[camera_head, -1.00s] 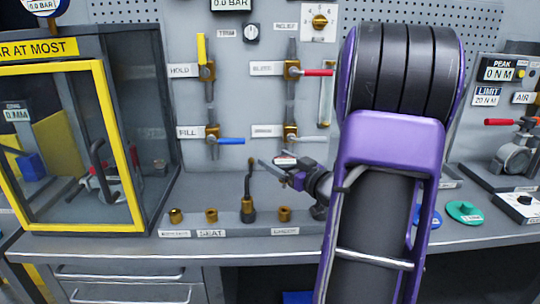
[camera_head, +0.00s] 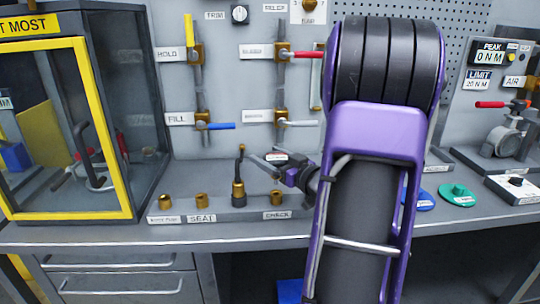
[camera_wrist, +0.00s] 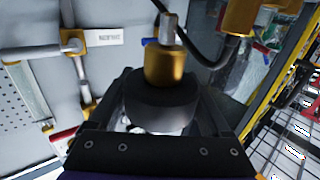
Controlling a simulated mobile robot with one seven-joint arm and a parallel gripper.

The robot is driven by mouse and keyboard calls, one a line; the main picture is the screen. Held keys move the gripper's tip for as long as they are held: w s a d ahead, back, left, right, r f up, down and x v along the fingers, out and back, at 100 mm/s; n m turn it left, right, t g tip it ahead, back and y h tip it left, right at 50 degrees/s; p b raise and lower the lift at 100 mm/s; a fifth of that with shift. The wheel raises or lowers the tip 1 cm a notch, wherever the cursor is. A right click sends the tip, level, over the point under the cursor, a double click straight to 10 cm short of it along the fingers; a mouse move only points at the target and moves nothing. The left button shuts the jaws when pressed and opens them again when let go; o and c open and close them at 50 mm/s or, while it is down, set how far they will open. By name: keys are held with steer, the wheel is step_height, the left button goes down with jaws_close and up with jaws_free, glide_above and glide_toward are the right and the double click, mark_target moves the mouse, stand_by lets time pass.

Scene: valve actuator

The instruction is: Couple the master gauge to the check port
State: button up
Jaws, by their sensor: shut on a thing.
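My gripper (camera_head: 260,160) is at the end of my purple arm, above the bench strip and a little above the check port. The check port (camera_head: 277,198) is a short brass fitting over a "CHECK" label. In the wrist view my gripper (camera_wrist: 163,95) is shut on a dark round body with a brass fitting and a metal stem, which looks like the master gauge (camera_wrist: 160,103). In the head view only a small pale part shows at the fingers, and its dial is not readable. A gap shows between the gripper and the port.
A brass fitting with a dark hose (camera_head: 238,190) stands just left of the check port. Other brass fittings (camera_head: 201,200) stand further left, by a yellow-framed cabinet (camera_head: 134,135). Valves with coloured handles (camera_head: 220,126) are on the wall behind. Blue and green discs (camera_head: 458,194) lie right.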

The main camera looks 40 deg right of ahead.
steer(key=shift+f+b, duration=0.45)
steer(key=shift+f, duration=0.4)
stand_by(0.9)
steer(key=shift+f, duration=1.65)
steer(key=o, duration=1.6)
steer(key=shift+s, duration=0.1)
steer(key=s, duration=0.5)
steer(key=s+d, duration=0.1)
steer(key=s, duration=1.1)
steer(key=shift+s+d+p, duration=0.1)
steer(key=shift+d+p, duration=0.05)
steer(key=shift+p, duration=0.15)
